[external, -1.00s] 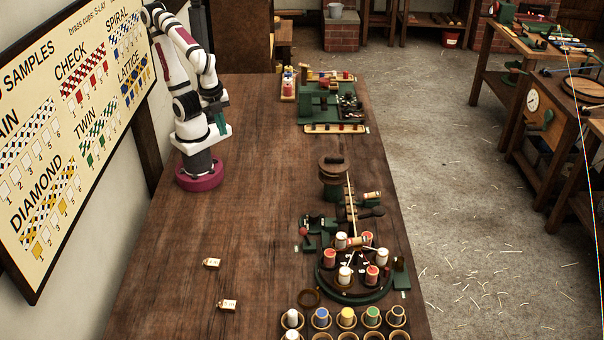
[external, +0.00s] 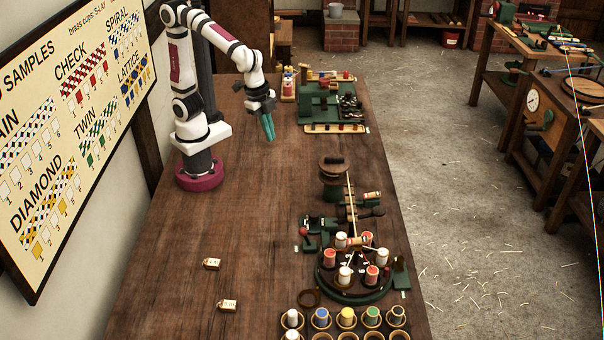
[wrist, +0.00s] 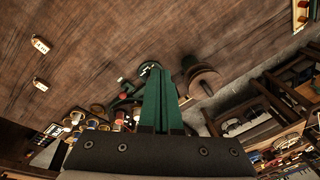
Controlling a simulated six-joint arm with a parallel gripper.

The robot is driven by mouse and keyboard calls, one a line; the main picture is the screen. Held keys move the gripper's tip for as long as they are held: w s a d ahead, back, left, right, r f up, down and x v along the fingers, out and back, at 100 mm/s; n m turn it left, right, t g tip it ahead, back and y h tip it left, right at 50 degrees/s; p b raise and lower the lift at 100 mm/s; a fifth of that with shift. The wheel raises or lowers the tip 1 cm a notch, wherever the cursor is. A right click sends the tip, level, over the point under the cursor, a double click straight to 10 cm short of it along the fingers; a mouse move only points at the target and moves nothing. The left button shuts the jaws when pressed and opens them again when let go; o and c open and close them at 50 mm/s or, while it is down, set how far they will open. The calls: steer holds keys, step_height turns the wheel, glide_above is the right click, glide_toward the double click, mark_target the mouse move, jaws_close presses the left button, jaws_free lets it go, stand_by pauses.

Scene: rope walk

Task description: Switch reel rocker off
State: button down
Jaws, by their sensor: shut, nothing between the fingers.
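My gripper (external: 269,138) hangs in the air over the table at the far part, left of the green machine. Its green fingers (wrist: 160,85) are together, with nothing between them. The dark wooden reel (external: 333,165) stands upright near the table's right side, to the right of and nearer the camera than my gripper. In the wrist view the reel (wrist: 203,80) shows just right of the fingertips. I cannot pick out the reel's rocker switch or its position; it is too small or hidden.
A green block with a red knob (external: 303,231) sits by the round braiding stand (external: 354,287) with several bobbins. A green machine (external: 320,103) with trays stands at the back. Bobbin cups (external: 292,318) line the front. Two tags (external: 212,263) lie left. The table's middle is bare.

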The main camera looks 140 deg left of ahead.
steer(key=w+a+f+n+t, duration=0.15)
steer(key=w+a+n, duration=0.35)
steer(key=w+a, duration=0.55)
steer(key=n+y, duration=0.1)
steer(key=n, duration=0.3)
glide_above(376, 193)
steer(key=s+d, duration=0.4)
steer(key=shift+t, duration=0.25)
step_height(376, 193, down, 6)
steer(key=shift+s+d+r, duration=0.1)
steer(key=shift+r, duration=0.15)
steer(key=shift+f, duration=0.1)
steer(key=x, duration=1.3)
steer(key=shift+s+f, duration=0.1)
steer(key=shift+f, duration=0.3)
